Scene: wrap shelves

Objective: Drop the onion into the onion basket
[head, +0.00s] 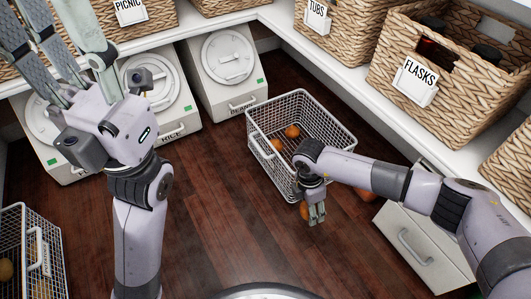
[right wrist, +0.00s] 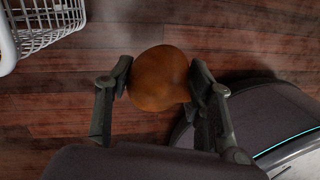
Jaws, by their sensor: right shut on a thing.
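My right gripper (head: 316,215) is shut on a brown onion (right wrist: 158,78). The onion sits between both fingers (right wrist: 160,85) in the right wrist view. In the head view the onion (head: 304,209) is mostly hidden by the gripper, just outside the near side of a wire basket (head: 262,152). That basket stands on the floor and holds a few onions (head: 292,131). Its white rim and wires also show at the top left of the right wrist view (right wrist: 47,38). My left gripper (head: 68,50) is raised at the upper left, with its fingers apart and nothing between them.
Another onion (head: 368,194) lies partly hidden behind my right arm, right of the basket. A second wire basket (head: 50,240) with produce stands at the left edge. White bins (head: 228,70), shelves with wicker baskets (head: 440,75) and a drawer (head: 415,245) surround the wooden floor.

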